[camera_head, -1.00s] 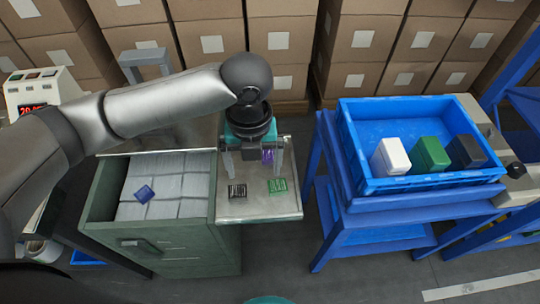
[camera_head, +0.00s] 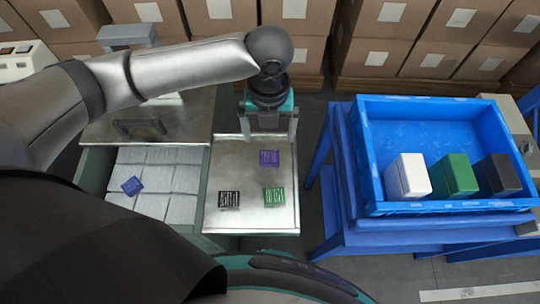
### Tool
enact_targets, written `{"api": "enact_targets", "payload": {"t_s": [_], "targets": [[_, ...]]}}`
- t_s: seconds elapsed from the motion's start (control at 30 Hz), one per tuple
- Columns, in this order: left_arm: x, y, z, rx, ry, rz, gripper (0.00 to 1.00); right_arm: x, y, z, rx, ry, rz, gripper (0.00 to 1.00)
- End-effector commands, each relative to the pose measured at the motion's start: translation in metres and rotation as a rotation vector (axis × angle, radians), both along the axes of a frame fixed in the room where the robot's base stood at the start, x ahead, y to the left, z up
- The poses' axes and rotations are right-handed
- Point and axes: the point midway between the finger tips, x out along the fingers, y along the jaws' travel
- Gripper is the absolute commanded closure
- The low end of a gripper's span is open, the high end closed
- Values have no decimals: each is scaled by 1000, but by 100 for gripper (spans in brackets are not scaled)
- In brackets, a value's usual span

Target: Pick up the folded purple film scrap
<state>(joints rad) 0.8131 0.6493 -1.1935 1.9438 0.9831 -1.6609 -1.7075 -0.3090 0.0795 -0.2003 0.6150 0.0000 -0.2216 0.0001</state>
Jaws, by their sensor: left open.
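A small purple piece with pale streaks (camera_head: 269,158), the folded film scrap by its look, lies flat on the metal shelf (camera_head: 252,185), near its back edge. My left gripper (camera_head: 268,138) is open and points down just behind and above the purple scrap. One finger is on each side, and nothing is between them. A black streaked piece (camera_head: 229,200) and a green streaked piece (camera_head: 274,197) lie nearer the front of the same shelf. My right gripper is not in view.
An open drawer (camera_head: 204,184) left of the shelf holds pale stacks with a blue-violet piece (camera_head: 131,186) on top. A blue crate (camera_head: 445,208) at right holds white (camera_head: 408,176), green (camera_head: 454,176) and black (camera_head: 496,177) blocks. Cardboard boxes line the back.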

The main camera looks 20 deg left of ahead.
Motion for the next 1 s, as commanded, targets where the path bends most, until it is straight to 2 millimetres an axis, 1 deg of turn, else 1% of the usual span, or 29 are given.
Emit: {"api": "enact_targets", "payload": {"t_s": [0.03, 0.13, 0.23, 0.47, 0.57, 0.73, 0.83, 1.0], "targets": [[-1, 0, -14, -1, 3, 1, 3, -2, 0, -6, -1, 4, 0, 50], [0, 0, -32, 0, 1, 1, 3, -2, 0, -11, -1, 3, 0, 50], [0, 0, -42, 0, 1, 0, 3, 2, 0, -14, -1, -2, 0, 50], [1, 0, -53, 0, -1, 1, 3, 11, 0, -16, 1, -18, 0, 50], [2, 0, -66, 0, 1, 1, 3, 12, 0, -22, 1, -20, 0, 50], [4, 1, -93, 0, 0, 1, 3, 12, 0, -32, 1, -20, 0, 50], [4, 1, -100, 1, -1, -1, 3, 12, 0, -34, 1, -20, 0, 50], [4, 1, -99, 1, -2, -1, 3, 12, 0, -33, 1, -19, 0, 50]]}}
